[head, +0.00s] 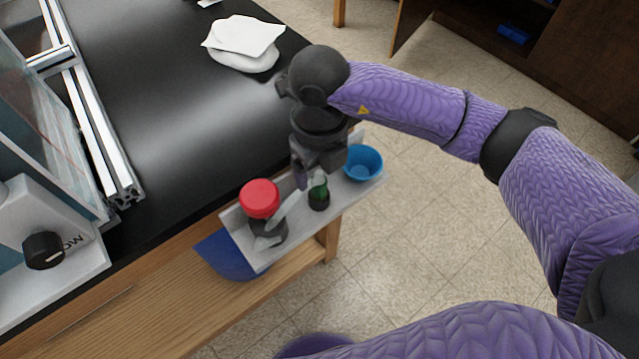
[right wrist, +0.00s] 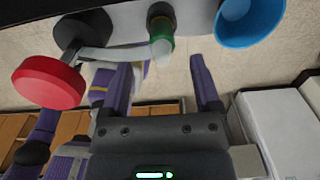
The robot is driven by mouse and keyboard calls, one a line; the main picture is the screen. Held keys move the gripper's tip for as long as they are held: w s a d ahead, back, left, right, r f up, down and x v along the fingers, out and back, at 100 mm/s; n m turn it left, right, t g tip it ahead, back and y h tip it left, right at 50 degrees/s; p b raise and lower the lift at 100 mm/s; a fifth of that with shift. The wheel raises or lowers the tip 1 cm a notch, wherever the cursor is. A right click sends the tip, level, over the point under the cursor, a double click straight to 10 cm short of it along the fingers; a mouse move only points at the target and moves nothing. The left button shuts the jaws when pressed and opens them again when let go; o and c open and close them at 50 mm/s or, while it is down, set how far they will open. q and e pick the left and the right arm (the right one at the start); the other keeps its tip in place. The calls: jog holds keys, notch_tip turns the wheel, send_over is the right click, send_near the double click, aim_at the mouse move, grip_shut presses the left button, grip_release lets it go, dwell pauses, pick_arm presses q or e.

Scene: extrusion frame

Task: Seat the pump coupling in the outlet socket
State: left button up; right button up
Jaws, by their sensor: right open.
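A short green piece with a pale, translucent end and a dark collar (head: 318,193) stands on a narrow grey shelf (head: 350,198) at the bench edge. It also shows in the right wrist view (right wrist: 161,30). Beside it is a red-capped part (head: 260,198) on a dark body, with a pale curved arm (head: 287,211). I cannot tell for sure which of these is the pump coupling or the outlet socket. My right gripper (head: 308,181) points down close to the green piece. In the right wrist view its fingers (right wrist: 162,75) are apart with nothing held between them. My left gripper is not in view.
A blue bowl (head: 362,163) stands at the shelf's far end. A metal extrusion frame (head: 104,150) and a unit with a black knob (head: 43,250) are at left. A crumpled white cloth (head: 243,43) lies on the black bench top (head: 190,95), whose middle is clear.

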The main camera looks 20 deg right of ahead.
aim_at(319, 180)
jog(key=f+b, duration=0.2)
jog(key=f, duration=0.4)
jog(key=shift+w, duration=0.2)
jog(key=shift+r, duration=0.1)
jog(key=c, duration=0.9)
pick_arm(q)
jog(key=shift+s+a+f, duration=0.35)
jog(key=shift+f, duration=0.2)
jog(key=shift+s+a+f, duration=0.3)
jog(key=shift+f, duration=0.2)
pick_arm(e)
grip_shut()
